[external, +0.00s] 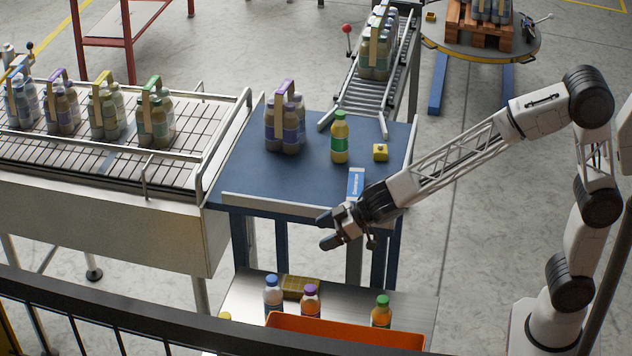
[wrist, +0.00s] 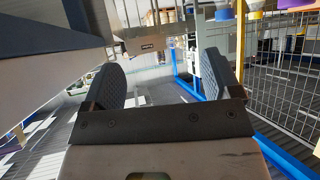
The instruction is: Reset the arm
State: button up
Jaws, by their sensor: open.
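My gripper (external: 326,231) is in the external view, in front of the blue table's (external: 236,174) front edge and above the lower metal shelf. Its two fingers are apart with nothing between them. In the wrist view my gripper (wrist: 165,85) also shows open and empty, with floor and a wire fence beyond the fingers. My arm reaches in from the right over the right end of the blue table.
On the blue table are a purple-handled bottle pack (external: 285,122), a green-and-yellow bottle (external: 340,138), a yellow block (external: 380,152) and a blue-white carton (external: 355,183). Several bottles and an orange bin (external: 340,334) are below. A conveyor (external: 60,168) with packs stands left.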

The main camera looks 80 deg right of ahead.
jog(key=s+d+r+m+g+h, duration=0.2)
jog(key=s+d, duration=0.5)
jog(key=s, duration=0.3)
jog(key=s+d+r+m+g+h, duration=0.25)
jog(key=s+d, duration=0.35)
jog(key=s, duration=0.4)
jog(key=s+d+f+g, duration=0.2)
jog(key=s, duration=1)
jog(key=s+d+f+g, duration=0.2)
jog(key=s, duration=1)
jog(key=shift+s+f+n, duration=0.3)
jog(key=shift+n, duration=0.05)
